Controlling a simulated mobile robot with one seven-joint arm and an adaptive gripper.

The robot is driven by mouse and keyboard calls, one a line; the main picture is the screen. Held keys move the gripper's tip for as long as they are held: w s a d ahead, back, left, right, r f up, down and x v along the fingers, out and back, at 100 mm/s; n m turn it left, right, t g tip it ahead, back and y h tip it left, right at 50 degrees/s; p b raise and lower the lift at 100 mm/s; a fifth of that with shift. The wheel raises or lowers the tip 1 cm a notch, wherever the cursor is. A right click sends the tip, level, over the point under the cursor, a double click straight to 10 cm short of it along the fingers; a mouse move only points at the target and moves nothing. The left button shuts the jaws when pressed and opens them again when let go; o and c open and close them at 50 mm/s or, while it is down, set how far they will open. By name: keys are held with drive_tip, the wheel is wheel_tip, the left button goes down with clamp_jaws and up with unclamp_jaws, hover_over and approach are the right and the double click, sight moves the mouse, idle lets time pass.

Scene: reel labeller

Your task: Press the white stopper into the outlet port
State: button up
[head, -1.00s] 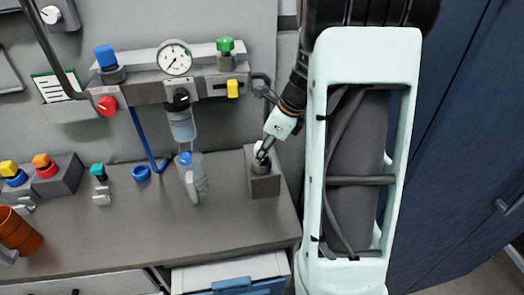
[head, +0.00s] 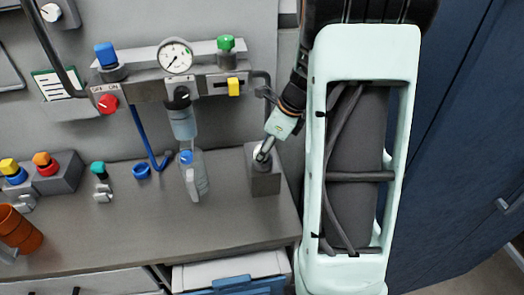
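The white stopper (head: 257,151) is a small pale piece at the top of a dark grey block (head: 265,183) on the right of the bench, in the head view. My gripper (head: 262,154) points down and left at it, its fingertips at the stopper and partly covering it. The finger gap is too small to make out, so I cannot tell whether the fingers grip the stopper or only touch it. The outlet port appears to be in the block's top, but the fingers and stopper hide its opening. I cannot tell how deep the stopper sits.
The bench (head: 140,225) is clear in front. A blue cabinet (head: 455,130) stands right.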

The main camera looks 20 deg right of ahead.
drive_tip(key=shift+s+d, duration=0.1)
drive_tip(key=shift+s, duration=0.05)
drive_tip(key=shift+d+r, duration=0.1)
drive_tip(key=shift+r, duration=0.15)
drive_tip(key=v, duration=1.1)
drive_tip(key=shift+r, duration=0.2)
drive_tip(key=shift+s, duration=0.1)
